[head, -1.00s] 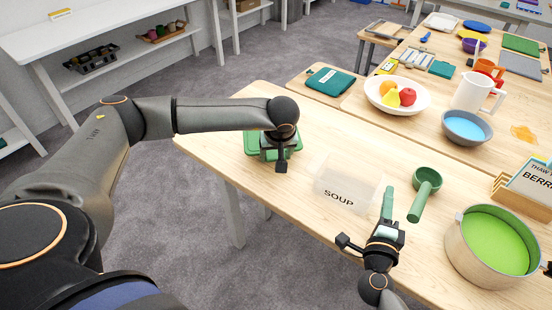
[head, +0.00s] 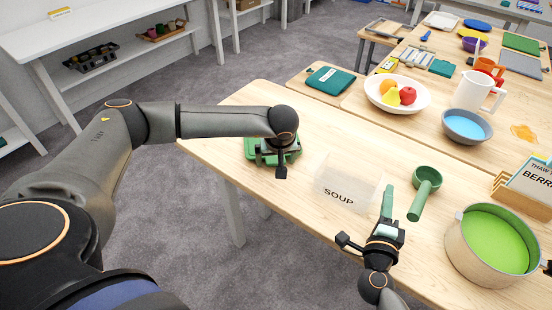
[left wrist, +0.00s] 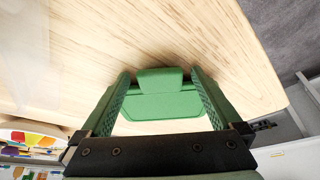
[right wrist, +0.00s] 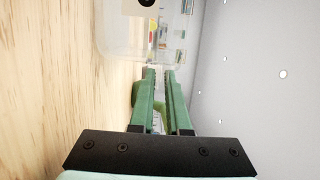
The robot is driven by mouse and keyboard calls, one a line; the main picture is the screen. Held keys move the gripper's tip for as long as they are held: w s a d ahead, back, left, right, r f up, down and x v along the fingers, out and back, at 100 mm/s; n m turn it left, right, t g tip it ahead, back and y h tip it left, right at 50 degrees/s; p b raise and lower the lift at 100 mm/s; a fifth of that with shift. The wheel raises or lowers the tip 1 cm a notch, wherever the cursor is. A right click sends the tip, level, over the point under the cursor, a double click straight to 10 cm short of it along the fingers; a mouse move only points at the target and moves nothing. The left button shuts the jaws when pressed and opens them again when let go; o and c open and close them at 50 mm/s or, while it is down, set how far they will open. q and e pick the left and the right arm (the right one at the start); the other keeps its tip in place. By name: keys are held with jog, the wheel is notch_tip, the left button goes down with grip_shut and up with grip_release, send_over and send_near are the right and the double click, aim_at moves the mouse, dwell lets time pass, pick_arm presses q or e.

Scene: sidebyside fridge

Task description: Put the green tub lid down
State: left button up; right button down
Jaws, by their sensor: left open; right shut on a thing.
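The green tub lid (head: 254,148) is at the table's left end in the head view, partly hidden by my left wrist. In the left wrist view the lid (left wrist: 160,102) shows flat with a rounded tab, over the wood. My left gripper (left wrist: 160,75) is open, with one finger at each side of the lid; contact is unclear. The clear tub marked SOUP (head: 346,183) stands upright on the table, right of the lid. My right gripper (head: 388,192) is shut on the tub's right wall; the tub (right wrist: 120,35) also shows in the right wrist view.
A green ladle (head: 427,182) lies right of my right gripper. A pot of green soup (head: 452,249) stands at the front right. A fruit bowl (head: 372,98) and a blue bowl (head: 450,136) stand behind. The wood between lid and tub is clear.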

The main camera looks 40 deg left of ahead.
pick_arm(q)
jog(key=shift+r, duration=0.1)
pick_arm(e)
jog(key=shift+s+f, duration=0.15)
jog(key=shift+f, duration=0.25)
pick_arm(q)
jog(key=v, duration=1.2)
jog(key=shift+a+r, duration=0.1)
pick_arm(e)
jog(key=c, duration=1)
grip_release()
pick_arm(q)
jog(key=shift+w, duration=0.1)
pick_arm(e)
jog(key=shift+o, duration=1)
jog(key=shift+r, duration=0.25)
jog(key=v, duration=0.7)
jog(key=shift+s+d, duration=0.1)
jog(key=shift+s, duration=0.15)
